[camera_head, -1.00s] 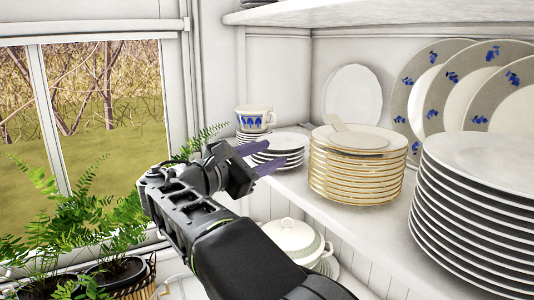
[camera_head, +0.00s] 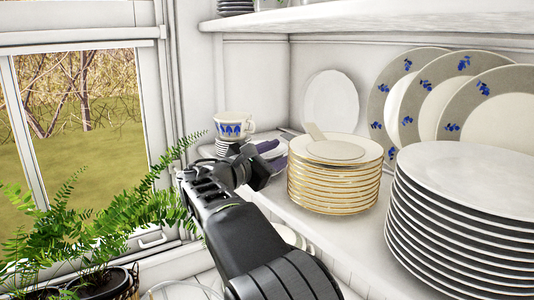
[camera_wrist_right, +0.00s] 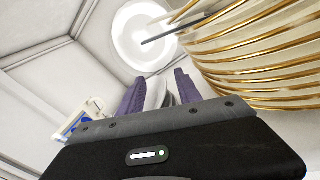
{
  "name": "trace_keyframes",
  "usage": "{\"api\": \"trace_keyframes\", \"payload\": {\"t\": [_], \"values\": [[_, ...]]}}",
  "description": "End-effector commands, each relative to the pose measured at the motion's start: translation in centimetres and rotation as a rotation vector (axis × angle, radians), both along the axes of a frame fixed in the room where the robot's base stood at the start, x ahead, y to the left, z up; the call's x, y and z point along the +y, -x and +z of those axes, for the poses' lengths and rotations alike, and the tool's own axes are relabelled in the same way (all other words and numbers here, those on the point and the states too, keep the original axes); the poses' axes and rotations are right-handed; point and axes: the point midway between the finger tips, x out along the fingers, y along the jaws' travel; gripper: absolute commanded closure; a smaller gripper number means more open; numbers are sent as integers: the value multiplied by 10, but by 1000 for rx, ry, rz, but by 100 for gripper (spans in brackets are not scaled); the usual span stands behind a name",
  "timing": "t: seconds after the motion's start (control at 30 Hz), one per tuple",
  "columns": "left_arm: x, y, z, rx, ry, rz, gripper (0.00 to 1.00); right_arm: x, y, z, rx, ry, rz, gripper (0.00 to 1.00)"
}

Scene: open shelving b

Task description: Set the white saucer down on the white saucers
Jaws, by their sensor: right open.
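My left gripper is not in view.
A blue-patterned cup (camera_head: 233,125) sits on small saucers just left of my gripper. The gold-rimmed plate stack (camera_head: 333,185) is close on the right. A tall white plate stack (camera_head: 460,220) stands nearer. Ferns (camera_head: 85,235) are at the lower left; an upper shelf (camera_head: 400,28) is overhead.

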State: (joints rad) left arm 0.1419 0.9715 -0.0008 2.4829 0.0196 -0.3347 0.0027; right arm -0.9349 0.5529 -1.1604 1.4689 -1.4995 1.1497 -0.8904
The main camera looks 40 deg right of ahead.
Motion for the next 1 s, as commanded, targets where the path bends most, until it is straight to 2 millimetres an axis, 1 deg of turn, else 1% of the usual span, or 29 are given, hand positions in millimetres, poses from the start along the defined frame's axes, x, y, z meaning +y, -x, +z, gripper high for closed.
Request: {"api": "trace_keyframes", "payload": {"t": [0.13, 0.4, 0.47, 0.9, 1.0], "values": [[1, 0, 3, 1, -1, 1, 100, -7, -2, 0, 0, 1, 0, 59], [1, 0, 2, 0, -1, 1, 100, -8, -2, 0, -1, 0, 1, 59], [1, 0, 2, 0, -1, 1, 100, -8, -2, 0, -1, 0, 1, 63], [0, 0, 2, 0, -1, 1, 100, -8, -2, 0, -1, 0, 0, 99], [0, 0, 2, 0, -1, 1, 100, -8, -2, 0, 0, 0, 0, 100]]}}
